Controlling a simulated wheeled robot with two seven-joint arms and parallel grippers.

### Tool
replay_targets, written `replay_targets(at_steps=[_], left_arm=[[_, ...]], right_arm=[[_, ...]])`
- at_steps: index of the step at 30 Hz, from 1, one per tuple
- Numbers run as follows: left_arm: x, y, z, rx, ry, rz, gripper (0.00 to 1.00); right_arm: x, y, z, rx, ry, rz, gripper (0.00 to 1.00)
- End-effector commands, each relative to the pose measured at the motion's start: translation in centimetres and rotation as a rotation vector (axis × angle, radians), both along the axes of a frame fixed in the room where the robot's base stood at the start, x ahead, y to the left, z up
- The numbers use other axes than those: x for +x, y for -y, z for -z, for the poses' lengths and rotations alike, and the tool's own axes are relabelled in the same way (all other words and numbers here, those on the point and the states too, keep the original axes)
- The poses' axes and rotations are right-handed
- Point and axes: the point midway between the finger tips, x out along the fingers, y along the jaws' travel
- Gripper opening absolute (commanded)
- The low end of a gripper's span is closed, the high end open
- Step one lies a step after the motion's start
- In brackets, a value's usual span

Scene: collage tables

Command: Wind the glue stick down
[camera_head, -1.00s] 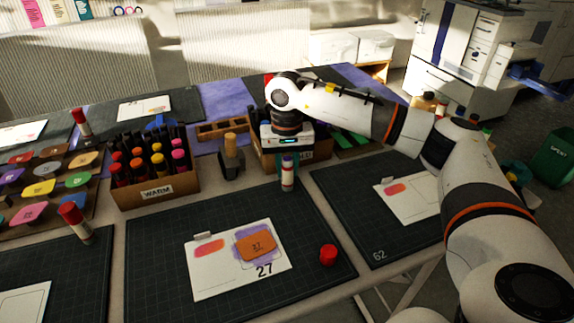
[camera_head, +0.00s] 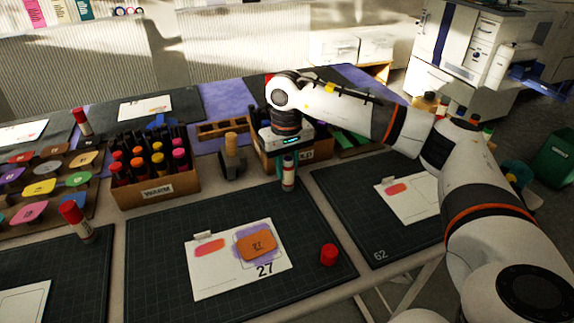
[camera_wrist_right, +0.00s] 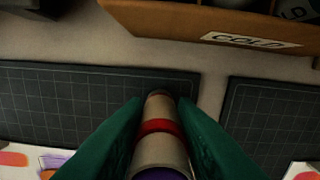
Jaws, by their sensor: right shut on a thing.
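My left gripper is not in view.
A white card marked 27 (camera_head: 215,280) with an orange piece lies on the middle mat (camera_head: 160,235). A WARM box (camera_head: 190,183) of markers and a dark stand with a wooden peg (camera_head: 232,160) are left of the gripper. A COLD box (camera_wrist_right: 190,22) is just behind it.

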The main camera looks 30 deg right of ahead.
Motion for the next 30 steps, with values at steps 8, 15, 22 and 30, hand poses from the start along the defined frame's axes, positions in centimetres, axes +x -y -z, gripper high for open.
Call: replay_targets(at_steps=[8,15,22,30], left_arm=[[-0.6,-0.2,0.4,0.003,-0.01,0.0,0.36],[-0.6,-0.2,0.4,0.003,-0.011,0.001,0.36],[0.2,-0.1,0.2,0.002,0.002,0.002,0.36],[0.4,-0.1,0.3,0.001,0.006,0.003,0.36]], right_arm=[[-0.1,0.0,0.3,-0.001,-0.006,0.001,0.07],[-0.1,0.0,0.3,-0.001,-0.007,0.001,0.07],[-0.1,0.0,0.3,-0.001,-0.007,0.002,0.07],[-0.1,0.0,0.2,-0.001,-0.007,0.002,0.07]])
